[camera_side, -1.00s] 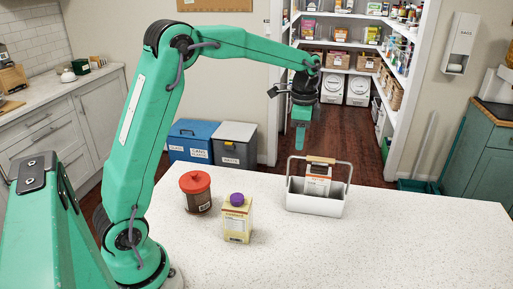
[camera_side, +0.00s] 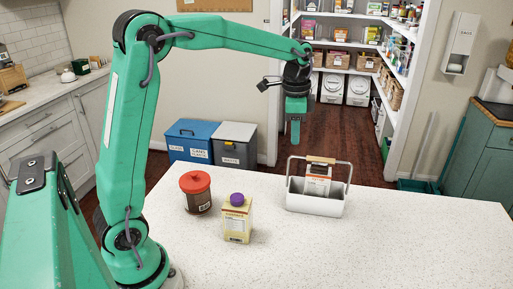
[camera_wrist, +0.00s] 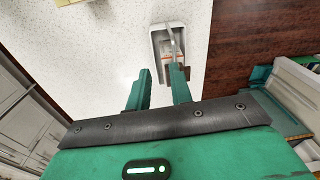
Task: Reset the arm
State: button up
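My gripper (camera_side: 295,138) hangs pointing down in the air, above and behind the white caddy as the side view shows it. In the wrist view its two fingers (camera_wrist: 161,72) stand apart with nothing between them, so it is open and empty. The white caddy (camera_side: 314,205) stands upright on the counter with its handle raised, and a box with an orange and white label (camera_side: 318,180) is inside it. The caddy also shows beyond the fingertips in the wrist view (camera_wrist: 156,52).
On the speckled white counter (camera_side: 400,240) stand a brown jar with a red lid (camera_side: 196,192) and a cream carton with a purple cap (camera_side: 237,218). The counter's right part is clear. Blue (camera_side: 190,140) and grey (camera_side: 235,145) bins and pantry shelves stand behind.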

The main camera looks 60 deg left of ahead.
jog(key=s+d+n+t, duration=0.2)
jog(key=s+n, duration=0.2)
jog(key=s, duration=0.7)
jog(key=s+d+n+t, duration=0.2)
jog(key=s+d+n, duration=0.1)
jog(key=s, duration=0.8)
jog(key=shift+s+d+r+n+t, duration=0.15)
jog(key=shift+s+r+n+t, duration=0.25)
jog(key=shift+r, duration=0.05)
dwell(2.1)
